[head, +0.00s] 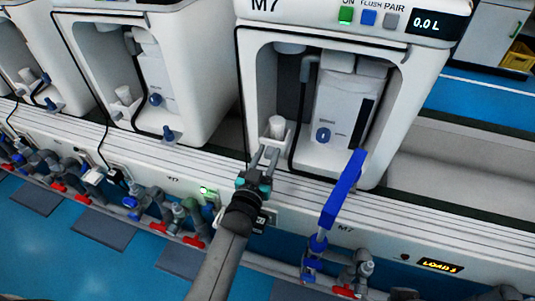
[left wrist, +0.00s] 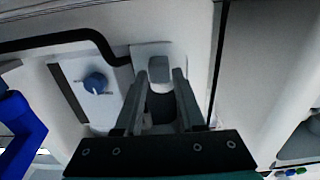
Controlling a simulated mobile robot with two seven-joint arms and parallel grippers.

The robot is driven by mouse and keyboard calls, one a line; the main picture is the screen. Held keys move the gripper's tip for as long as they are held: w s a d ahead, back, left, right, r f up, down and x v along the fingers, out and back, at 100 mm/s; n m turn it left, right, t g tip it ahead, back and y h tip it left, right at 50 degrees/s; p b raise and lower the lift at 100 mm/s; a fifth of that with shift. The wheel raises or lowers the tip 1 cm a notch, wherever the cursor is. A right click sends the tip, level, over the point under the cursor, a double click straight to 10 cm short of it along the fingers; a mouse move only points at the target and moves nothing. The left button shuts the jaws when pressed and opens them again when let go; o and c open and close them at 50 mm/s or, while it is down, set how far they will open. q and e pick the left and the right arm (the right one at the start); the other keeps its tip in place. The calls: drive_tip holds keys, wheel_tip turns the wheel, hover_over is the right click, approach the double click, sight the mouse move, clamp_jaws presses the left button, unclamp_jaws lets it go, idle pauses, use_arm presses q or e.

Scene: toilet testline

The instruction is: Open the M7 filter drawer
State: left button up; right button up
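The M7 machine (head: 419,75) stands at the centre right with an open bay in its front. Low at the left of the bay is a small white part with a rounded pale knob (head: 277,126), which looks like the filter drawer and its handle. My left gripper (head: 266,156) is open just in front of it. In the left wrist view, its two fingers (left wrist: 155,78) point at the same knob (left wrist: 159,69), with the tips at either side of it. I cannot tell whether they touch it. The drawer looks shut. My right gripper is in neither view.
A long blue lever (head: 345,188) stands up in front of the bay, right of my left gripper. A grey cartridge with a blue knob (head: 323,135) fills the bay's right side. Pipes with red valve handles (head: 193,241) run along the lower front. A similar machine (head: 205,75) stands left.

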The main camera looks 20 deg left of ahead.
use_arm(q)
clamp_jaws()
idle(1.0)
